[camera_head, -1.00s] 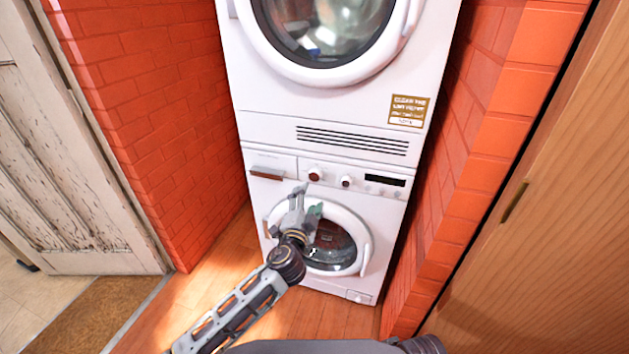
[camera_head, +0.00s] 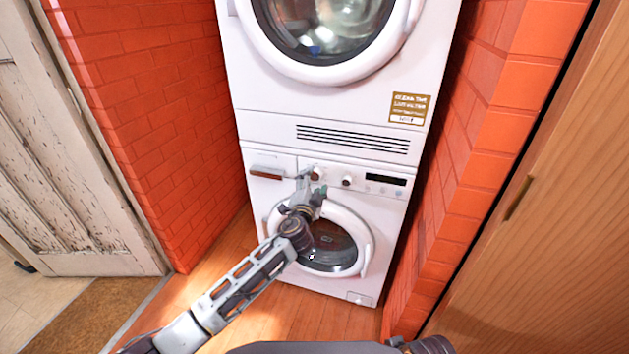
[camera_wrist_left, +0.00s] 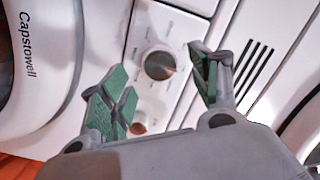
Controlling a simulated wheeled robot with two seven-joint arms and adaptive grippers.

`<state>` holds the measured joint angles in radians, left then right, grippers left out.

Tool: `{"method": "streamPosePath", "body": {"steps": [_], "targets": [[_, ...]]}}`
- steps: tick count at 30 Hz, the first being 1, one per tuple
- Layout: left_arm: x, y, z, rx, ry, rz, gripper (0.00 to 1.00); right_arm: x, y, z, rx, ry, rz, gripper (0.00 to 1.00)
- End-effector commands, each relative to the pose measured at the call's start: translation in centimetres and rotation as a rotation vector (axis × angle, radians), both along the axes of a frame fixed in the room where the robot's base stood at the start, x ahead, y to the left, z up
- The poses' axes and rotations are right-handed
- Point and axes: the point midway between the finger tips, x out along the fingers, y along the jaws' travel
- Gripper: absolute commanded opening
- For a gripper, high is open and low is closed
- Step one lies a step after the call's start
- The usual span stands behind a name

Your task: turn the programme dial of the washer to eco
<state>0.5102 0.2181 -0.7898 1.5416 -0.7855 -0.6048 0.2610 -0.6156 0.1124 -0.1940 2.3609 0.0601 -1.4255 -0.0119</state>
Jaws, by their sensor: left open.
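The washer (camera_head: 283,213) is the lower white machine of a stack. Its programme dial (camera_head: 315,174) is the left of two round knobs on the control panel, partly behind my left gripper (camera_head: 311,184). In the left wrist view the dial (camera_wrist_left: 158,64) is a dark-faced knob with a pale rim and small printed marks around it, too blurred to read. My left gripper (camera_wrist_left: 159,75) is open, its green-padded fingers on either side of the dial in that view. I cannot tell whether they touch it. My right gripper is out of view.
A second knob (camera_head: 347,181) and a dark display (camera_head: 386,179) sit to the right of the dial. The dryer (camera_head: 270,100) stands above. Red brick walls flank the stack closely. The washer's round door (camera_head: 330,245) is below the panel.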

Motion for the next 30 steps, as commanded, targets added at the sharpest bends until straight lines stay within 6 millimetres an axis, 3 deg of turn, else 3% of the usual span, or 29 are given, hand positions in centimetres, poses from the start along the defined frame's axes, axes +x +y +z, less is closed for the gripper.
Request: {"method": "streamPosePath", "body": {"steps": [9, 22, 30], "targets": [[2.0, -0.5, 0.0, 0.001, 0.000, -0.001, 0.62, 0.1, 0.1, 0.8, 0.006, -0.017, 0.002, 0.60], [2.3, -0.5, 0.0, 0.000, 0.000, -0.001, 0.62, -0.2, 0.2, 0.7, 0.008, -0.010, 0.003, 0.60], [2.3, -0.5, 0.0, 0.000, -0.001, -0.001, 0.28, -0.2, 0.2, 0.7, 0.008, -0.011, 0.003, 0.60]]}}
